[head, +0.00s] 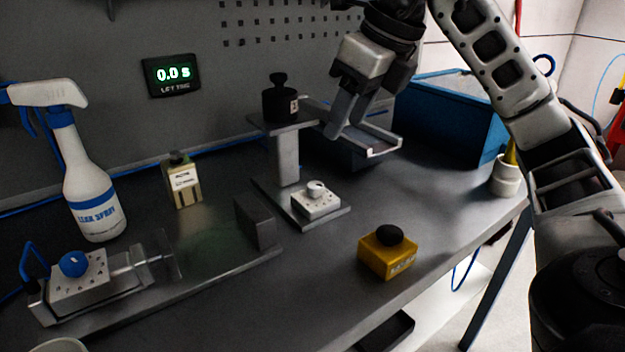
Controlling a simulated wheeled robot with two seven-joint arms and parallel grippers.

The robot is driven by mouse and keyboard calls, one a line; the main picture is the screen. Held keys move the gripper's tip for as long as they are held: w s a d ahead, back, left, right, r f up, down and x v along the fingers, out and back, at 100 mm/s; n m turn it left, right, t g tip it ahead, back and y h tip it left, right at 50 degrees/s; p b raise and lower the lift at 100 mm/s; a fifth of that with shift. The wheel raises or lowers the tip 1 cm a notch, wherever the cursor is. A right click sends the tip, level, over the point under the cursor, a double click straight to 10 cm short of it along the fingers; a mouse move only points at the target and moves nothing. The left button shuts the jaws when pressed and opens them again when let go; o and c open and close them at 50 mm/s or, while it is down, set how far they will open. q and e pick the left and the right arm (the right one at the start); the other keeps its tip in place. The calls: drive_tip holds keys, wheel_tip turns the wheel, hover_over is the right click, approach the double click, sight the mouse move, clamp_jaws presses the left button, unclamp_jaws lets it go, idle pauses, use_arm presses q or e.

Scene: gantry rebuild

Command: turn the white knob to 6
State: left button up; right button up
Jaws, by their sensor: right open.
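The white knob (316,189) sits on a small white dial box (322,205) with dark marks around it. The box stands on a dark base plate at the foot of a grey post, in the middle of the bench. The marks are too small to read, so I cannot tell the knob's setting. My right gripper (367,146) is open and empty, above and to the right of the knob, beside the top of the post. It does not touch the knob. My left gripper is not in view.
A black knobbed piece (281,101) tops the post. A yellow box with a black button (388,251) stands front right. A blue knob (74,263) and spray bottle (88,180) stand left. A blue bin (455,115) is behind right. A wall display (172,75) reads 0.0 s.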

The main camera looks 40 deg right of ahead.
sight(316, 184)
drive_tip(key=b+x, duration=0.2)
drive_tip(key=x, duration=1)
drive_tip(key=shift+w+f+b, duration=0.15)
drive_tip(key=shift+f+b, duration=0.15)
drive_tip(key=c, duration=1)
